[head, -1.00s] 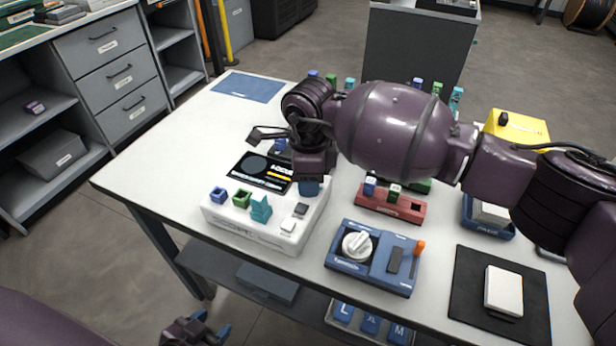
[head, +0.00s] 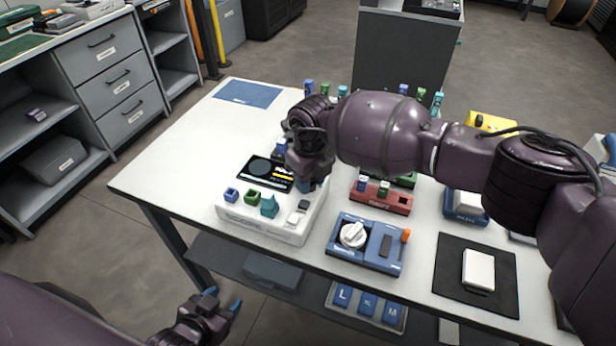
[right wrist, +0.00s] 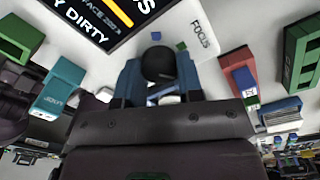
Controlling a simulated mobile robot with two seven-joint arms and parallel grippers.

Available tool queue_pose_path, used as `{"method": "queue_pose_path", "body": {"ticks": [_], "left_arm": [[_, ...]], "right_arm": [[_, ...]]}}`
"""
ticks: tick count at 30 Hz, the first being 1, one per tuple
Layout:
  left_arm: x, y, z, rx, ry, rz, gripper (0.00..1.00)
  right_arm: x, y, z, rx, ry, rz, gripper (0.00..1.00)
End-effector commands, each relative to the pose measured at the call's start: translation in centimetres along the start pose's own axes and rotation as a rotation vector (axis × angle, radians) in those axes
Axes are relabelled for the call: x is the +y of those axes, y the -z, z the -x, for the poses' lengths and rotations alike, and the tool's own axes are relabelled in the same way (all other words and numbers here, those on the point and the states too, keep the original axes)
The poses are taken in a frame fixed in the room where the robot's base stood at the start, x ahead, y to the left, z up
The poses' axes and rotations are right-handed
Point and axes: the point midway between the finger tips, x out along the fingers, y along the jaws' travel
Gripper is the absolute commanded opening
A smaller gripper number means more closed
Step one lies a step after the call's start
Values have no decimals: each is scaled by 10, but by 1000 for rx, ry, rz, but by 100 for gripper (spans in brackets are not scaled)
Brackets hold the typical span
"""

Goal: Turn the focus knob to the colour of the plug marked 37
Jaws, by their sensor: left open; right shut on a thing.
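The focus knob (right wrist: 158,64) is a dark round knob beside the FOCUS lettering on the white inspection unit (head: 262,228). A green mark and a blue mark lie by it. My right gripper (right wrist: 160,82) is shut on the knob, its blue fingers on either side; in the head view the wrist hides the knob. Small coloured plugs stand on the table: a blue and a green one in the red holder (head: 386,201), several at the back. I cannot read a 37 on any of them. My left gripper (head: 222,298) is open and empty, low beside the table's front edge.
Blue, green and teal pieces stand on the unit's left; its dark screen (head: 266,172) lies behind them. A blue device with a white dial (head: 353,234) and a black mat with a white block (head: 478,270) are to the right.

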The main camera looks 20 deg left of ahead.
Motion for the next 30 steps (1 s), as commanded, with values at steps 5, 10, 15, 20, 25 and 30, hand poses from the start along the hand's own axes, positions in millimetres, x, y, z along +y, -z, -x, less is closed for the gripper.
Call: {"method": "queue_pose_path", "body": {"ticks": [5,10,15,20,25,30], "left_arm": [[-2,5,4,8,2,-2,52],[-3,3,6,5,4,-3,52],[-4,-1,8,-3,5,-4,52],[-4,-2,8,-4,5,-4,52],[-4,0,7,-1,4,-5,52],[-3,4,5,7,3,-6,52]], "right_arm": [[0,0,2,-2,1,-73,11],[0,0,1,-2,0,-109,11],[0,0,0,-3,0,-120,11],[0,0,0,-3,-1,-121,11],[0,0,0,-3,-1,-120,37],[0,0,0,-3,0,-120,45]]}}
